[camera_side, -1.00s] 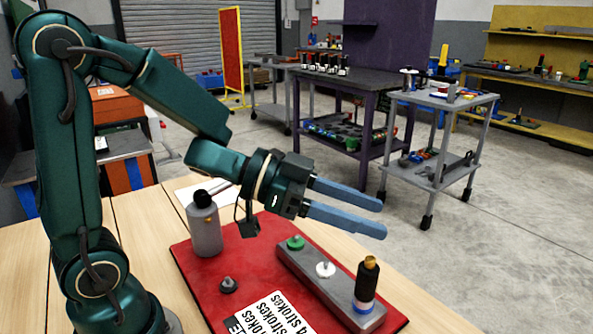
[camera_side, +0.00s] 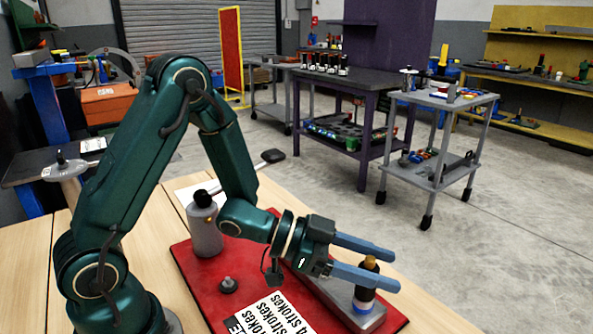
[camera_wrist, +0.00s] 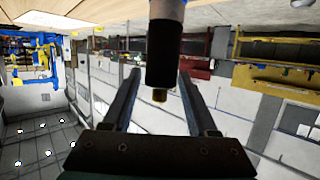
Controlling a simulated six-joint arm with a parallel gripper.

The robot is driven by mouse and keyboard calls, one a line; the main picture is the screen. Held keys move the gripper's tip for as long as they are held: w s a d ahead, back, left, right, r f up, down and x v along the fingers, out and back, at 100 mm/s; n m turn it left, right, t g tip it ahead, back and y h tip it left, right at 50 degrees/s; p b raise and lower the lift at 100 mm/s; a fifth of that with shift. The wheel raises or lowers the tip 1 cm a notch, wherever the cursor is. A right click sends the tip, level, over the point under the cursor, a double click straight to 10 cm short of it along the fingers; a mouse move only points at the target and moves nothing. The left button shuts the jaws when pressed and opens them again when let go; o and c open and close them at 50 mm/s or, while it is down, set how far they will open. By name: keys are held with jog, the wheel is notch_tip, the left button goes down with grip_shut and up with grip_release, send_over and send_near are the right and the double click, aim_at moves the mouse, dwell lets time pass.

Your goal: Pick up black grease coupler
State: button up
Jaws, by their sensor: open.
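The black grease coupler (camera_side: 364,293) is a dark upright cylinder with a brass tip, over a blue and white base at the right end of a grey block (camera_side: 371,321). In the side view one finger crosses in front of it. In the wrist view the black coupler (camera_wrist: 163,55) and its brass tip appear between the two fingers, with space on both sides. My gripper (camera_side: 388,267) is open, fingers nearly level, around the coupler's upper part in these views; I cannot tell the exact depth.
The block lies on a red mat (camera_side: 200,291) on a wooden table. A grey bottle with a black cap (camera_side: 205,230) stands on the mat behind the arm. A small dark fitting (camera_side: 228,285) and a printed white card (camera_side: 268,314) lie at the front of the mat.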

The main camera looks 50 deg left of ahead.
jog(key=shift+x, duration=0.9)
grip_shut()
jog(key=shift+r, duration=0.1)
